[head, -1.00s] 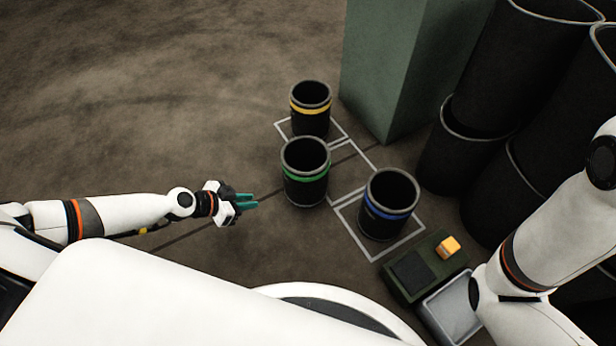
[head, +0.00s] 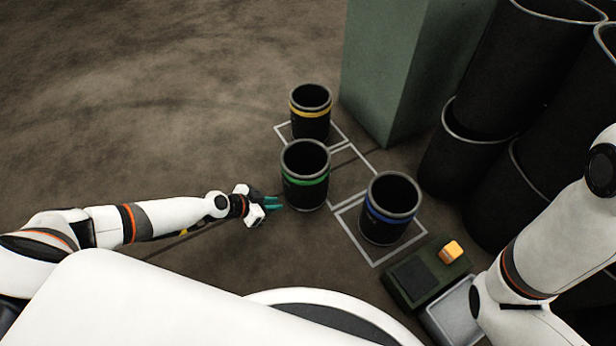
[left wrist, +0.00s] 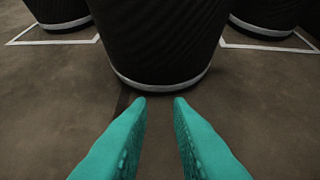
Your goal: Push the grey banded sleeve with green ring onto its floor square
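The dark sleeve with the green ring (head: 305,185) stands upright on the floor, with a grey rim. White lines of its floor square (head: 372,167) show to its right; the sleeve stands at the square's left side and hides part of it. My left gripper (head: 275,203) is low at the sleeve's left side, pointing at its base. In the left wrist view its teal fingers (left wrist: 159,101) are apart with nothing between them, and the sleeve (left wrist: 158,45) stands straight ahead of the tips. I cannot tell whether they touch. My right gripper is out of view.
A yellow-ringed sleeve (head: 310,118) stands on a square behind, a blue-ringed sleeve (head: 388,222) on a square front right. A green block (head: 400,70) and large black tubes (head: 465,165) stand right. A dark device (head: 420,283) and grey tray (head: 455,312) lie front right. Floor left is clear.

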